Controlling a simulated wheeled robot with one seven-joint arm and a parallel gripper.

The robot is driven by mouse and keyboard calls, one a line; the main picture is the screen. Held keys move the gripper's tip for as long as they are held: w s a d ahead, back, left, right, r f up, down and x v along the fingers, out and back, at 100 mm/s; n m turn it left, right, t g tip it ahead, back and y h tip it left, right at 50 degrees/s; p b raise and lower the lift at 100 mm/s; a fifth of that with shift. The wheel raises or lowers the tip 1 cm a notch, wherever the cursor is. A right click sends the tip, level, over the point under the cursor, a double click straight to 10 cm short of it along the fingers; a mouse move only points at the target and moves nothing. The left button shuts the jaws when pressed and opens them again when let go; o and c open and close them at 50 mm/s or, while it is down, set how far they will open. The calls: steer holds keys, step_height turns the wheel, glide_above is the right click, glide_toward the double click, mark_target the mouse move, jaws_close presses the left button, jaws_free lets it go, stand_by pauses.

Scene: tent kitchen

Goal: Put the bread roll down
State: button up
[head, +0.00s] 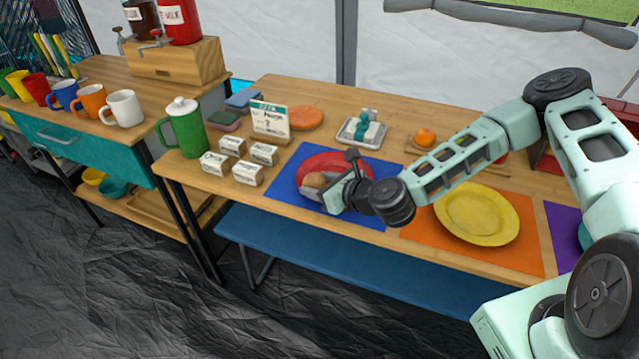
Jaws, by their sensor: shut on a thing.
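My gripper (334,190) is shut on a brown bread roll (313,181) and covers part of it. The roll is over or on the near part of a red plate (322,160); I cannot tell whether it touches the plate. The red plate lies on a blue mat (281,182) on the long wooden table, and my gripper hides its right side.
A yellow plate (476,212) on an orange mat (527,252) lies to the right. Several small white boxes (248,174) and a green pitcher (188,130) stand to the left. A white tray (349,137) and an orange fruit (425,137) are behind. A blue bench (300,246) runs in front.

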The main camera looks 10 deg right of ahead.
steer(key=shift+f, duration=0.2)
steer(key=o, duration=0.9)
steer(key=shift+o, duration=0.2)
